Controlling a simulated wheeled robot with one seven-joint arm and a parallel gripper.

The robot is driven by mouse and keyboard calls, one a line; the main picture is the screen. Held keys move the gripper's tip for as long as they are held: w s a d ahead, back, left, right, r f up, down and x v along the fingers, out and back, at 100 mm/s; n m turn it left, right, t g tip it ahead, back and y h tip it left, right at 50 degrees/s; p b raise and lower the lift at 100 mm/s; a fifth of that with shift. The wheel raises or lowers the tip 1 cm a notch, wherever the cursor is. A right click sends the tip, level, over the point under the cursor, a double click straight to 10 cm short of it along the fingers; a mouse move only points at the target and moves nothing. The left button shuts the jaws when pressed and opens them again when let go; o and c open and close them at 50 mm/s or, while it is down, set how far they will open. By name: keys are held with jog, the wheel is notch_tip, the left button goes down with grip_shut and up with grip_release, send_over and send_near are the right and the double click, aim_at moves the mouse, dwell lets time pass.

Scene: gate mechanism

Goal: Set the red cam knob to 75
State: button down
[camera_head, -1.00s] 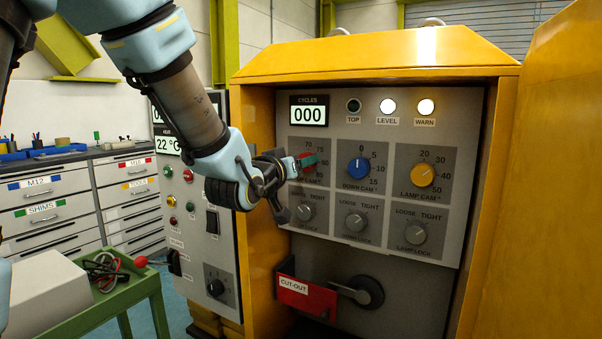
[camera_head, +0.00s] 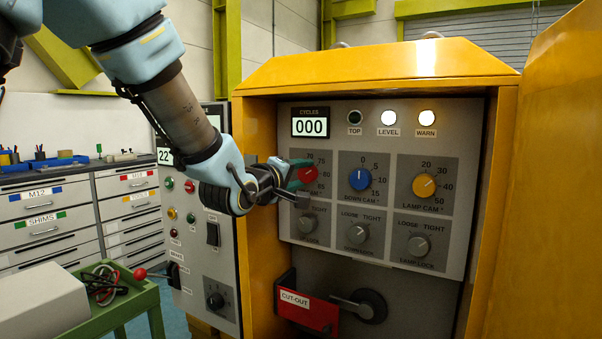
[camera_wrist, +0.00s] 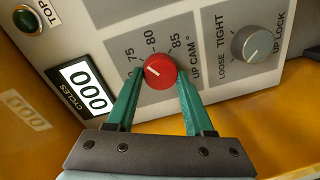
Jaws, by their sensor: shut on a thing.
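The red cam knob (camera_head: 307,175) is at the upper left of the knob rows on the grey panel. It also shows in the wrist view (camera_wrist: 160,71), between the green fingertips of my gripper (camera_wrist: 162,84). My gripper (camera_head: 296,173) is shut on the knob, one finger on each side. In the wrist view the dial numbers 75, 80 and 85 show around the knob. A pale mark sits on the left part of the knob's face, on the side towards 75; its exact reading is hard to tell. The UP LOCK knob (camera_wrist: 254,43) is beside it.
The blue cam knob (camera_head: 360,179) and yellow cam knob (camera_head: 424,186) are to the right, with grey lock knobs below. The CYCLES display (camera_head: 310,127) reads 000. A red CUT-OUT piece (camera_head: 308,304) juts out below. The yellow cabinet door (camera_head: 555,170) stands at right.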

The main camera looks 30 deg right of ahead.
jog(key=shift+w+n, duration=0.1)
jog(key=shift+n, duration=0.7)
jog(key=shift+p, duration=0.3)
jog(key=shift+c, duration=1.4)
grip_release()
jog(key=b+v, duration=0.2)
jog(key=v, duration=0.8)
jog(key=shift+a, duration=0.45)
jog(key=shift+f, duration=0.1)
